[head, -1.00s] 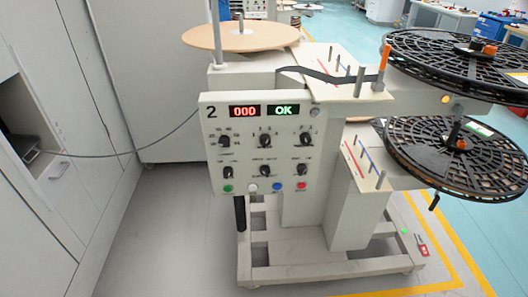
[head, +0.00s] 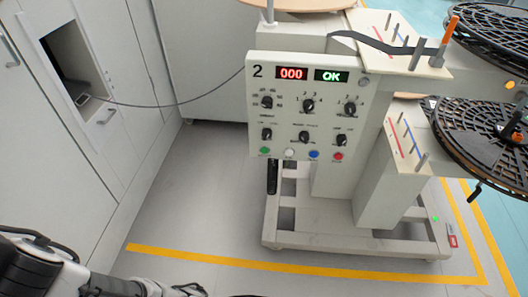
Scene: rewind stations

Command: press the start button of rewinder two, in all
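Rewinder two (head: 335,205) stands ahead, its upright panel (head: 300,120) marked "2" facing me. The red display (head: 291,73) reads 000 and the green display (head: 331,76) reads OK. Along the panel's bottom edge sit a green button (head: 265,151), a white button (head: 289,153), a blue button (head: 314,155) and a red button (head: 338,156). Their labels are too small to read. Parts of my dark arm (head: 40,268) show at the bottom left, well apart from the panel. My gripper's fingertips are not in view.
Several black knobs (head: 304,136) sit above the buttons. Black slotted reels (head: 475,135) stick out at the right. Grey cabinets (head: 45,150) line the left, with a cable (head: 165,105) running from an opening towards the machine. Floor inside the yellow line (head: 200,256) is clear before the machine.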

